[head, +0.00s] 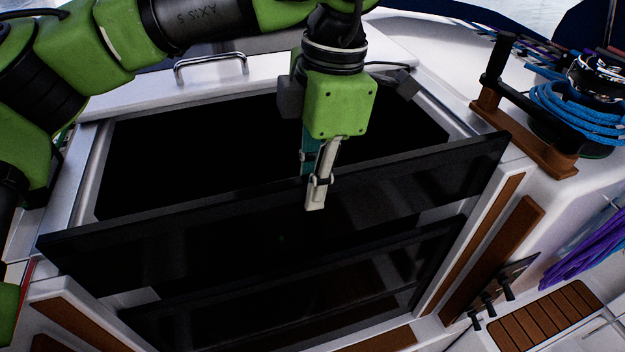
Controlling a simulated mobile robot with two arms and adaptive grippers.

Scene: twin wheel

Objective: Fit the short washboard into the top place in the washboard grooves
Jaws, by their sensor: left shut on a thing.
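The short washboard (220,243) is a dark, glossy, wide panel in the head view, lying across the companionway opening and tilted in the picture, with its right end higher. My left gripper (315,188) is shut on the middle of its top edge, one pale finger over the front face. Another dark washboard (340,290) shows below it, between the side frames. The short board's ends overlap the frame on both sides. I cannot tell whether they sit in the washboard grooves. My right gripper is not in view.
The dark hatch opening (200,140) lies behind the board, with a white sliding hatch and metal handle (211,66) beyond. At right are a winch with blue rope (575,105), a brown wooden block (525,142), purple rope (585,250) and a switch panel (500,290).

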